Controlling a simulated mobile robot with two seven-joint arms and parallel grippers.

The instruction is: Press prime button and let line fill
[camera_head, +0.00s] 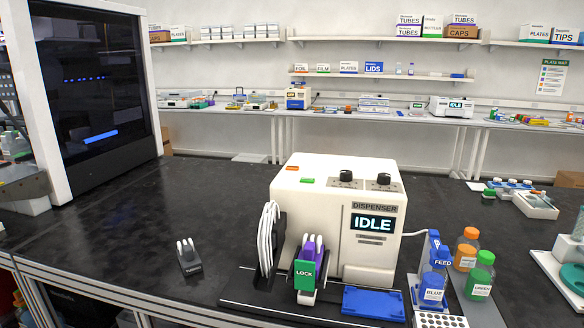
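The white dispenser (325,215) stands on the black bench, and its screen (373,223) reads IDLE. An orange button (292,168) and a green button (307,180) sit on its top; I cannot read which is prime. Two black knobs (346,176) are on the sloped panel. A purple cassette (320,258) with a green LOCK piece (304,274) is at its front left, beside a white tubing coil (267,240). A blue FEED piece (442,262) is at the BLUE bottle (432,287), and a pale line runs towards the dispenser. Neither gripper is visible.
An orange-capped bottle (466,250) and the GREEN bottle (480,276) stand right of the dispenser. A blue tray (374,302) lies in front. A small black holder (188,258) with white prongs stands left.

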